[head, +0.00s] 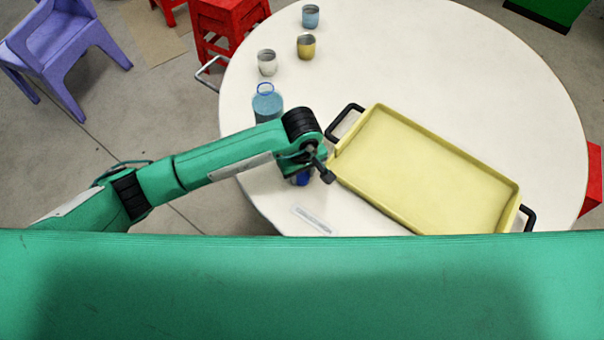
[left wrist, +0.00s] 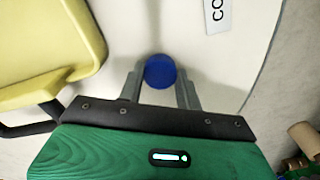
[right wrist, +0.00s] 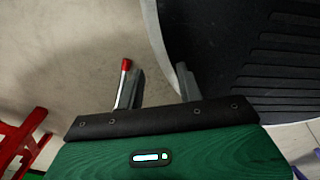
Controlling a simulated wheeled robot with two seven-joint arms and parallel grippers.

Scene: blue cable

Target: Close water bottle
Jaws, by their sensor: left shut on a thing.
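The water bottle (head: 267,104), translucent blue with a blue ring at its top, stands upright on the white table, behind my left forearm in the head view. A round blue cap (left wrist: 160,71) sits between the two fingers of my left gripper (left wrist: 161,86), which is shut on it. In the head view a bit of the blue cap (head: 301,179) shows beneath the left wrist, close above or on the table; I cannot tell which. My right gripper (right wrist: 155,85) is open and empty, away from the table items; the head view does not show it.
A yellow tray (head: 345,157) with black handles lies right of the left gripper. A labelled strip (head: 312,219) lies near the table's front edge. The table's back right (head: 450,70) is clear.

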